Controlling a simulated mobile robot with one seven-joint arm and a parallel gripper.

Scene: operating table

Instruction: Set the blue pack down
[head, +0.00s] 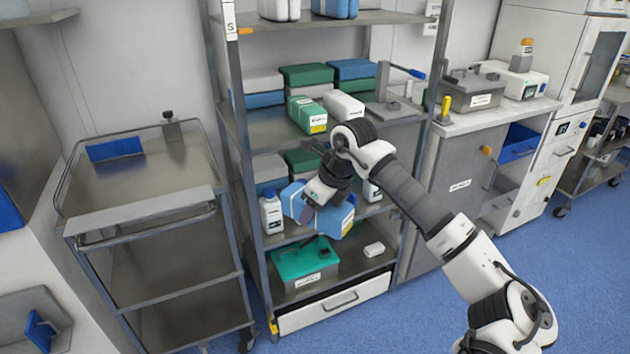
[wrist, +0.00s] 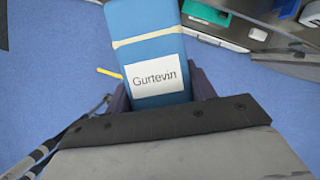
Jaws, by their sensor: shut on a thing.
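The blue pack (head: 338,215) is in my gripper (head: 318,192), in front of the shelf rack's lower middle shelf in the head view. In the wrist view the blue pack (wrist: 148,38) has a white label reading roughly "Gurtevin" and a pale band, and sits between the dark fingers of my gripper (wrist: 160,92). The gripper is shut on it. Blue floor shows around the pack in the wrist view. My gripper and wrist hide part of the pack in the head view.
The shelf rack (head: 233,95) holds green, blue and white packs. A white bottle (head: 271,213) stands left of the held pack. A teal-lidded box (head: 303,262) sits on the shelf below. A steel cart (head: 150,190) at left has a mostly bare top. A counter (head: 480,118) stands right.

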